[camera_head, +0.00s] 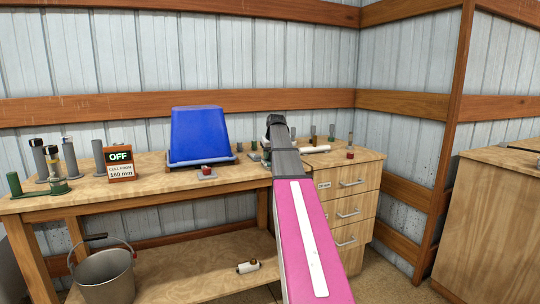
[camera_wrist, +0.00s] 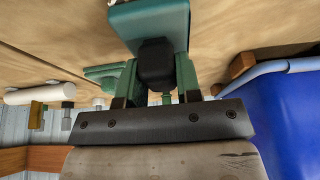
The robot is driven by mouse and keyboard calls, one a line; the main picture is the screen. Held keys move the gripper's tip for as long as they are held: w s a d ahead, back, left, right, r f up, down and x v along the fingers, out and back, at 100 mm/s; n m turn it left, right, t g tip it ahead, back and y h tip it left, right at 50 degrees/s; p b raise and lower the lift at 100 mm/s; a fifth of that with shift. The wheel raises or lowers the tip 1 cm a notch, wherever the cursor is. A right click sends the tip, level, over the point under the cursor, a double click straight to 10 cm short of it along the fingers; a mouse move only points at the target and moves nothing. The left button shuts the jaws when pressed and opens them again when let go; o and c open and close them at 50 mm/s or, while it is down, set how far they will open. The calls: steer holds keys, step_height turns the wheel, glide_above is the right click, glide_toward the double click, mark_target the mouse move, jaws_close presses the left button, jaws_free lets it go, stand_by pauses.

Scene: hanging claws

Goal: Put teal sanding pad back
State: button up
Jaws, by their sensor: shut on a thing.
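My gripper (camera_wrist: 157,92) is shut on the teal sanding pad (camera_wrist: 150,22). In the wrist view, the pad's teal body shows at the top, with a black block below it between my two greenish fingers. The bench top (camera_wrist: 60,30) lies beyond it, and I cannot tell whether the pad touches it. In the head view, my pink arm reaches to the workbench (camera_head: 105,189), right of the blue bin, and hides the pad and fingertips. A green, holder-like piece (camera_wrist: 104,74) stands on the bench close by.
The upturned blue bin (camera_head: 199,137) stands left of my arm and close at the right in the wrist view (camera_wrist: 295,110). A white roll (camera_head: 314,149) lies to the right. The OFF sign (camera_head: 120,161) and several cylinders stand left. A bucket (camera_head: 104,276) stands below.

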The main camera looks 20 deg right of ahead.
steer(key=o, duration=1)
steer(key=shift+o, duration=0.2)
steer(key=shift+r, duration=0.1)
steer(key=v, duration=1.2)
steer(key=shift+r, duration=0.1)
